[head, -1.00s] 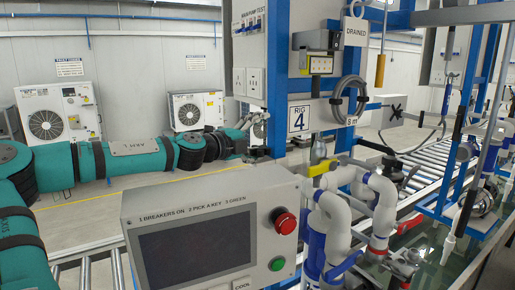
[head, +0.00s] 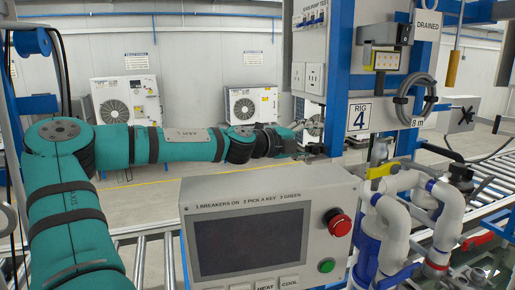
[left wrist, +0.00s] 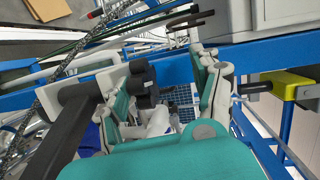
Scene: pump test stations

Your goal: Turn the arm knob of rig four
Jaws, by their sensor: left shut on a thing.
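The rig four sign (head: 360,117) is on the blue post in the head view. My left arm reaches in from the left, and my left gripper (head: 313,140) is at the left side of that post, behind the control console. In the left wrist view my left gripper (left wrist: 165,95) has its two fingers on either side of a dark, round part (left wrist: 143,80), seemingly the arm knob, and is shut on it. The contact is partly hidden, and the knob's angle cannot be told. My right gripper is not in view.
The console (head: 265,225) with a screen, a red button (head: 338,222) and a green button (head: 326,265) stands in front. White pipes (head: 395,215) and a yellow handle (head: 382,171) are to its right. A coiled grey hose (head: 420,97) hangs on the rig. Roller conveyors run behind.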

